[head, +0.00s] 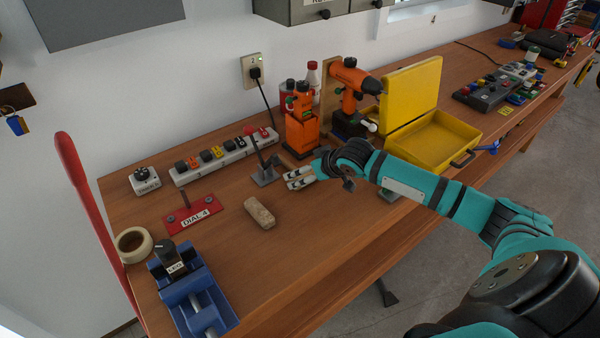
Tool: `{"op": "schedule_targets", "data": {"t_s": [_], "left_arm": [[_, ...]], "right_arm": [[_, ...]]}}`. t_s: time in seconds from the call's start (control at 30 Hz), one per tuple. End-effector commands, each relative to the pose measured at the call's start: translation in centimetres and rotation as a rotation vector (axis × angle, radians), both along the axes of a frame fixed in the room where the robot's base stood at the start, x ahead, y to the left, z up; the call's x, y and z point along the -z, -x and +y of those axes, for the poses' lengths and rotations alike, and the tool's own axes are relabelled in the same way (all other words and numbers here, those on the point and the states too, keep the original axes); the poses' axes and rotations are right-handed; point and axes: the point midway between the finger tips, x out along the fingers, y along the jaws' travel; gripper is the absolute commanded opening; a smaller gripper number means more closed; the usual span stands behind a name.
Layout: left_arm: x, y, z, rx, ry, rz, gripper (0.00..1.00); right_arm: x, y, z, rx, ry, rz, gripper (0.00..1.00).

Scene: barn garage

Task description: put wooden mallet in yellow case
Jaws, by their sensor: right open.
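The yellow case (432,141) stands open toward the back right of the workbench, its lid raised and the visible part of its inside empty. My right gripper (289,180) is open, low over the bench left of the case, with nothing seen between its fingers. A tan, wood-like block (259,213) lies in front and to the left of its fingertips, apart from them. No handle shows on it, so I cannot tell whether it is the wooden mallet. My left gripper is out of view.
A grey stand with an upright rod (264,175) is close to my fingertips. Orange tools (301,130), an orange drill (352,77) and a power strip (224,153) line the back. A blue vise (199,300) is front left. The front middle bench is clear.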

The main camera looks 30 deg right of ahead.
Motion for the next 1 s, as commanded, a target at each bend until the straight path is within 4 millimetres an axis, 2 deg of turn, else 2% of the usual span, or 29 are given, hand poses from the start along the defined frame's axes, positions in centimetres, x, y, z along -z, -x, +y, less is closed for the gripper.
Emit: {"op": "schedule_targets", "data": {"t_s": [0.1,0.23,0.53,1.0], "left_arm": [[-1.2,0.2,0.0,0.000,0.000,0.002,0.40],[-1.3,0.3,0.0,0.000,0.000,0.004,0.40],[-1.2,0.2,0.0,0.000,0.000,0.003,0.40],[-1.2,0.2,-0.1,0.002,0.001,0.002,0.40]], "right_arm": [[1.2,-1.2,0.4,0.001,-0.003,0.001,1.00],[2.5,-2.4,0.4,0.001,-0.003,0.000,1.00],[3.0,-2.7,0.4,0.000,0.000,0.000,1.00],[3.0,-2.7,0.4,0.000,0.000,0.001,0.42]]}}
